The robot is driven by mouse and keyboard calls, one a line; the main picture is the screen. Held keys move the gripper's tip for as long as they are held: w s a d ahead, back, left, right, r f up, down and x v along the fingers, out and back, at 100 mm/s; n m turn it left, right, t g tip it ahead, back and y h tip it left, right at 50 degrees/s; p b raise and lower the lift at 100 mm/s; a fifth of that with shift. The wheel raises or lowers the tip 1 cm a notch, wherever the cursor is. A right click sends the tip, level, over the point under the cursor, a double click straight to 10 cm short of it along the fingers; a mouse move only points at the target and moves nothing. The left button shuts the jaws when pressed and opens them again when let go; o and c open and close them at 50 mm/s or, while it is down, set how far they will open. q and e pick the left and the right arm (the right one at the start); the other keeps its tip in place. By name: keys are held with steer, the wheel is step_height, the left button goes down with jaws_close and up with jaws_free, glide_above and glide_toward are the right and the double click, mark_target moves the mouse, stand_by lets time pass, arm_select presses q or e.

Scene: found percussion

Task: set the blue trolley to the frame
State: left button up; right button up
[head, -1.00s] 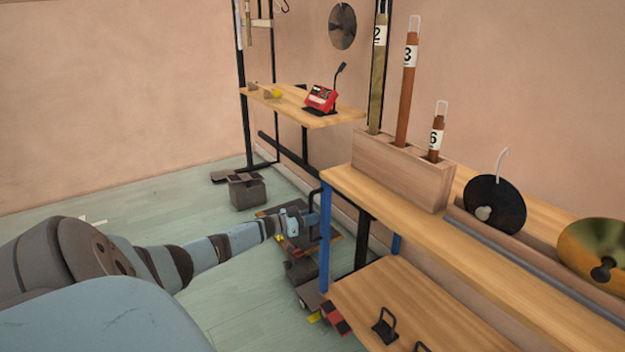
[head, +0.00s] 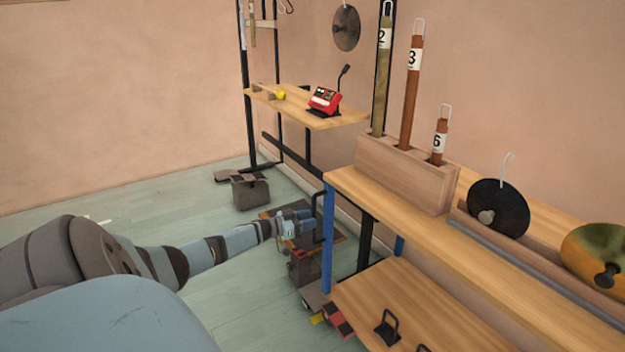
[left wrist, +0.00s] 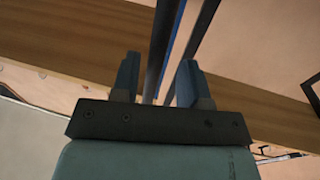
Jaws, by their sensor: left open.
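My left gripper (head: 303,216) is low beside the blue leg of the bench, at an upright black handle (head: 319,215). The handle rises by a low dark deck with an orange-brown edge (head: 335,246). In the left wrist view the gripper's two fingers (left wrist: 157,78) are apart, with dark and bluish upright bars showing beyond the gap. Nothing is clearly held. I cannot make out which low wheeled piece is the blue trolley. A tall black frame (head: 244,100) stands at the back, with a wooden shelf. My right gripper is not in view.
The wooden bench (head: 500,260) with its blue leg (head: 328,240) stands close right of the gripper. A dark block (head: 250,192) sits on the floor near the frame's foot. A dark box (head: 304,268) is below the gripper. Open floor lies left.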

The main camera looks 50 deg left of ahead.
arm_select(q)
steer(key=p+v, duration=0.3)
steer(key=v, duration=0.9)
steer(key=shift+r, duration=0.15)
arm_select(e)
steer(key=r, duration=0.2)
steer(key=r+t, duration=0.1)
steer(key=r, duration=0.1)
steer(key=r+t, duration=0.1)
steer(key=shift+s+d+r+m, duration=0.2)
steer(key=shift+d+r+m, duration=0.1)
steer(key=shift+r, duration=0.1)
